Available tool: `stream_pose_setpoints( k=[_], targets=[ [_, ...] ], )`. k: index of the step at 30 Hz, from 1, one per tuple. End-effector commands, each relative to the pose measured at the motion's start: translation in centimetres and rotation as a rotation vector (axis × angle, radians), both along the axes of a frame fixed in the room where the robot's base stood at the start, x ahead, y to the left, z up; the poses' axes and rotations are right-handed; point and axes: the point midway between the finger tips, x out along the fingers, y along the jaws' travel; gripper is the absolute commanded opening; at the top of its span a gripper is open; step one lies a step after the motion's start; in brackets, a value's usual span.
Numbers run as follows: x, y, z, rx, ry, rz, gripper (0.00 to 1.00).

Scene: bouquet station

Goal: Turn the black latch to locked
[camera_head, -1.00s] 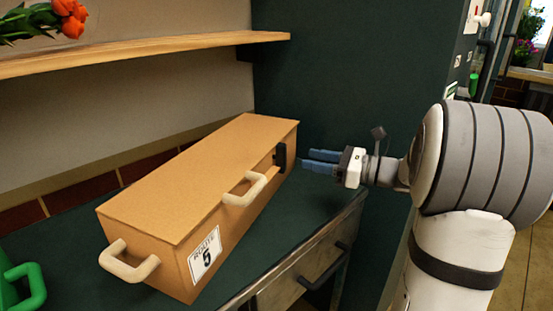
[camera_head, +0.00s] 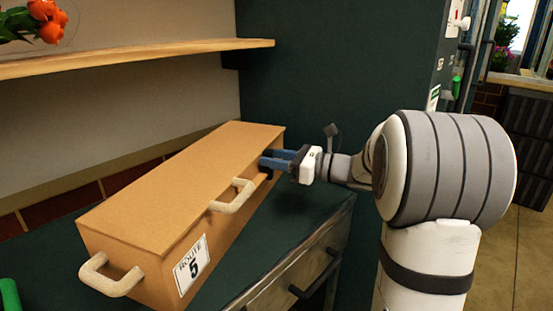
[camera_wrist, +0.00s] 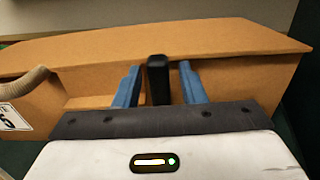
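The black latch (camera_wrist: 158,80) stands upright on the front face of a long tan box, near its right end. My gripper (camera_wrist: 158,84) is open, with one blue finger on each side of the latch and a visible gap on both sides. In the head view, my gripper (camera_head: 277,160) reaches the box's front face from the right, and its fingers hide most of the latch. The tan box (camera_head: 180,185) has its lid down and bears a white label with a 5 (camera_head: 191,264).
The box has a cream handle on its front (camera_head: 232,197) and another on its left end (camera_head: 112,279). It sits on a dark green counter (camera_head: 310,215) above a drawer with a dark handle (camera_head: 315,277). A wooden shelf (camera_head: 140,55) with orange flowers (camera_head: 45,22) is above.

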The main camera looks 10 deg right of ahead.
Motion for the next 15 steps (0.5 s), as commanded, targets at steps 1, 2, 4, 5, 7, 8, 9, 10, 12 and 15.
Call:
stream_pose_setpoints(
  k=[1, 2, 4, 5, 7, 8, 9, 10, 12, 15],
  targets=[
    [-0.01, 0.01, 0.00, 0.000, 0.000, 0.000, 0.33],
    [-0.01, 0.02, 0.00, 0.000, 0.000, 0.001, 0.30],
    [-0.02, 0.02, 0.00, 0.000, 0.000, 0.001, 0.25],
    [-0.02, 0.02, 0.00, 0.000, 0.000, 0.001, 0.22],
    [-0.01, 0.03, 0.00, 0.000, 0.000, 0.001, 0.16],
    [-0.01, 0.03, 0.00, 0.000, 0.000, 0.001, 0.14],
    [-0.01, 0.03, 0.00, -0.001, -0.001, 0.001, 0.11],
    [-0.01, 0.03, 0.01, -0.001, -0.001, 0.001, 0.08],
    [-0.01, 0.03, 0.01, -0.001, -0.001, 0.001, 0.03],
    [0.02, -0.44, -0.01, -0.001, -0.001, 0.004, 0.00]
  ],
)
